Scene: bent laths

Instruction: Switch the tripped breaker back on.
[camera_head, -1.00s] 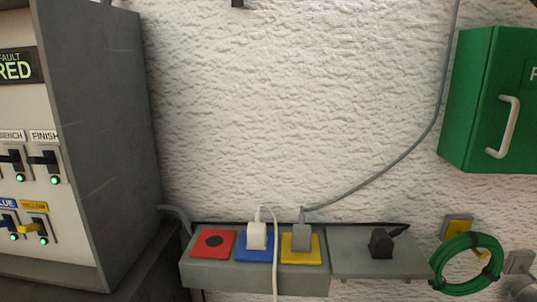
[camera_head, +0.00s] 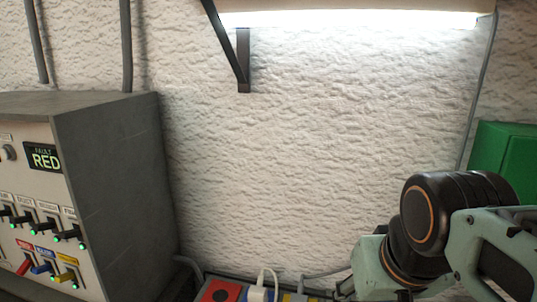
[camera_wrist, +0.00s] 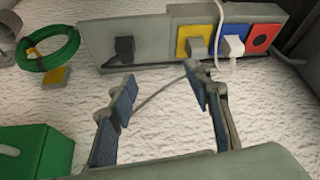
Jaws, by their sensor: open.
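The grey breaker panel (camera_head: 110,180) stands at the left in the head view. An upper row of black switches (camera_head: 48,222) has green lights. Below it are a red lever (camera_head: 25,265), a blue lever (camera_head: 42,268) and a yellow lever (camera_head: 66,276). Green lights show by the blue and yellow levers; I cannot make out one by the red lever. My gripper (camera_wrist: 160,88) is open and empty in the wrist view, pointing toward the socket strip and white wall. It is well right of the panel.
The socket strip (camera_wrist: 222,12) has an empty red socket (camera_wrist: 260,38), and plugs in the blue and yellow ones. A black plug (camera_wrist: 124,48) rests on the grey plate beside it. A green box (camera_wrist: 40,150) and green cable coil (camera_wrist: 50,48) are nearby. A lit shelf (camera_head: 350,18) hangs above.

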